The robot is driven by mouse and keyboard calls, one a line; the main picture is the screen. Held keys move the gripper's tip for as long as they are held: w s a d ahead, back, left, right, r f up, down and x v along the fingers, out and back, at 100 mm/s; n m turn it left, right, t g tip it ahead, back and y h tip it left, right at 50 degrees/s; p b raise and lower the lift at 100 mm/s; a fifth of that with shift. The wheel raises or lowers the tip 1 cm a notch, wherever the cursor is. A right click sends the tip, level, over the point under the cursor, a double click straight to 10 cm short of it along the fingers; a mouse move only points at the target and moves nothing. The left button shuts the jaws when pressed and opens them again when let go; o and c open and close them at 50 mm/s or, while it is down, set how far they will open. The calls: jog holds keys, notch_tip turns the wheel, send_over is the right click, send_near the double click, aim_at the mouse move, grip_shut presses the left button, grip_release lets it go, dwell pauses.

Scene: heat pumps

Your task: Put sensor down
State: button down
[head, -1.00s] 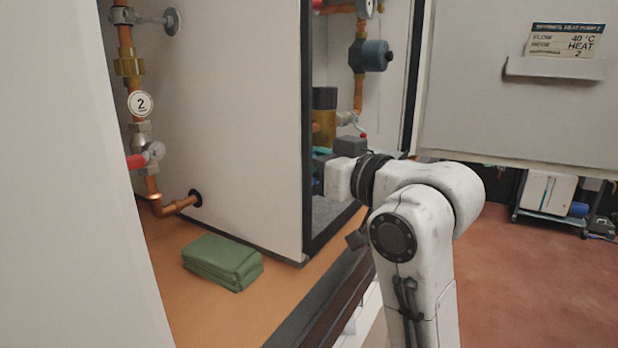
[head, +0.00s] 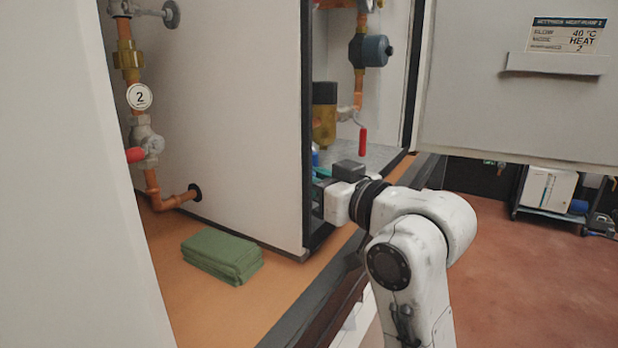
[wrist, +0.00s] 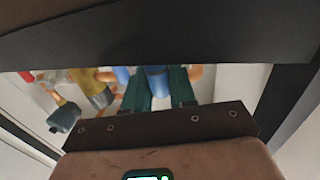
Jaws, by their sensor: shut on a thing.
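The sensor appears to be the blue cylinder (wrist: 157,80) between the two dark green fingers of my gripper (wrist: 157,88) in the wrist view. The fingers are shut on it. In the head view, my gripper (head: 321,178) reaches into the open heat pump cabinet, low and just behind the front edge of its side panel. A small bit of the blue sensor (head: 315,157) shows there beside the panel edge. The panel hides most of the fingers, and I cannot see whether the sensor touches any surface.
Copper pipes with a red-handled valve (head: 362,140) and a blue-grey pump (head: 371,51) stand inside the cabinet. The side panel (head: 240,120) is close left of my gripper. An open door (head: 520,120) is at right. A folded green cloth (head: 222,257) lies on the orange-brown ledge.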

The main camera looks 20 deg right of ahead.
jog(key=c, duration=0.9)
grip_release()
jog(key=shift+f, duration=0.1)
jog(key=shift+r, duration=0.25)
jog(key=shift+r+p, duration=0.5)
jog(key=shift+r, duration=0.1)
jog(key=b+v, duration=0.2)
jog(key=v, duration=0.1)
jog(key=b+v, duration=0.1)
jog(key=v, duration=0.2)
jog(key=f+b+v, duration=0.1)
jog(key=b+v, duration=0.1)
jog(key=v, duration=0.1)
jog(key=shift+s+d+b, duration=0.1)
jog(key=shift+d+b, duration=0.05)
jog(key=shift+b, duration=0.2)
